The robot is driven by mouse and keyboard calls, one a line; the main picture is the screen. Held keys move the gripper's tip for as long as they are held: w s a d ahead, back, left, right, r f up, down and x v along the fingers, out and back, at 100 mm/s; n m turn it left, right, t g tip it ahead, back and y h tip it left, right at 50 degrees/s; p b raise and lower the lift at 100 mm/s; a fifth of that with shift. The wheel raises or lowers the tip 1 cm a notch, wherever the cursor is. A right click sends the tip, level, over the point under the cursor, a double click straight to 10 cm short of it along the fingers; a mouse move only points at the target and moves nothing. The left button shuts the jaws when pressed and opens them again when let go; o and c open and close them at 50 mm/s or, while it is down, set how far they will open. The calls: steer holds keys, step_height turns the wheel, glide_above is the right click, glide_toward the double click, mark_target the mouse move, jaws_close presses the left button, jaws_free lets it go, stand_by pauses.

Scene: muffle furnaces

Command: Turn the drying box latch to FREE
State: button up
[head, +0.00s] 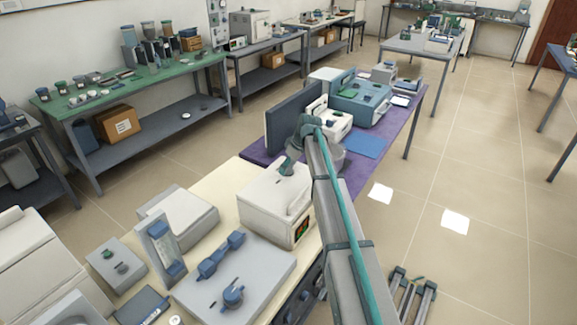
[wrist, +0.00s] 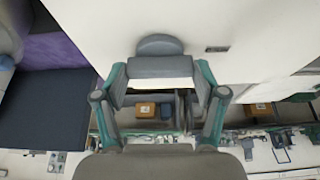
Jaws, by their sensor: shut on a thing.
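The drying box (head: 268,210) is a white box with a red-lit display on its front, standing on the cream bench in the head view. Its white surface (wrist: 240,25) fills the upper part of the wrist view. The latch (wrist: 160,64) is a blue-grey bar with a rounded part behind it, against that white surface. My gripper (wrist: 160,78) has one finger on each side of the bar and is shut on it. In the head view my gripper (head: 287,168) is at the top of the box, small and partly hidden by my arm. Latch markings cannot be read.
A dark upright panel (head: 296,112) and a blue-topped instrument (head: 358,102) stand on the purple-covered bench behind the box. A grey device with blue knobs (head: 235,285) and a pale box (head: 178,217) stand nearby on the cream bench.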

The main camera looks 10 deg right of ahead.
stand_by(0.3)
steer(key=m+t+b, duration=0.1)
steer(key=m+b, duration=0.1)
steer(key=m, duration=0.1)
steer(key=shift+s+a+f+h, duration=0.1)
steer(key=shift+h, duration=0.3)
steer(key=m+h+b, duration=0.1)
steer(key=m, duration=0.1)
steer(key=m+h+b, duration=0.1)
steer(key=m, duration=0.2)
steer(key=shift+a+t, duration=0.1)
steer(key=shift+t, duration=0.2)
steer(key=m+h+b, duration=0.1)
steer(key=m+h, duration=0.1)
steer(key=m, duration=0.3)
steer(key=shift+a+m, duration=0.1)
steer(key=shift+m, duration=0.3)
steer(key=shift+m+g+h+b, duration=0.6)
steer(key=shift+m+h+b, duration=0.2)
steer(key=shift+m, duration=1.2)
steer(key=o, duration=1.1)
steer(key=shift+o, duration=0.2)
